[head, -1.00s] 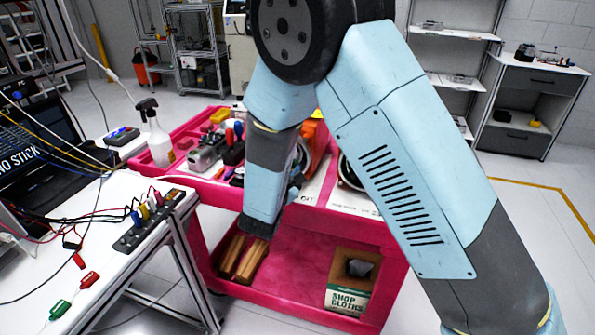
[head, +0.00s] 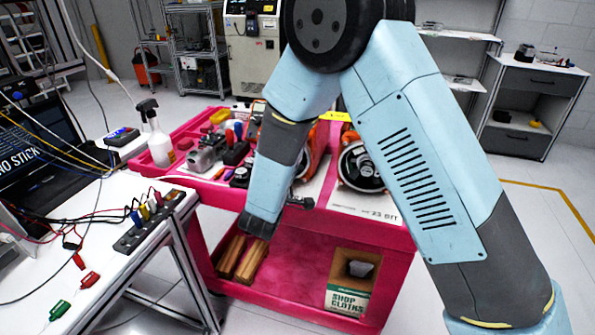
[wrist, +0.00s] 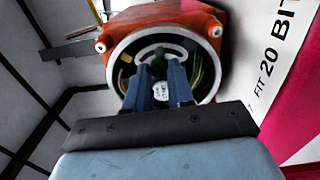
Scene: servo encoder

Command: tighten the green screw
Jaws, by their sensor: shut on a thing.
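The servo encoder has an orange housing (wrist: 165,18) with an open round face, close ahead in the wrist view. Its orange side (head: 316,148) shows partly behind my arm in the head view. My gripper (wrist: 160,68) reaches into the opening with its two blue fingers. The fingertips are shut on a small dark green piece, which looks like the green screw (wrist: 159,57); its head is mostly hidden between them. A round white part (wrist: 161,92) shows between the fingers, and coloured wires lie at the inner rim. In the head view the fingers are hidden.
A spray bottle (head: 157,135) and tools crowd the cart's left. A white bench (head: 100,215) with cables stands at the left.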

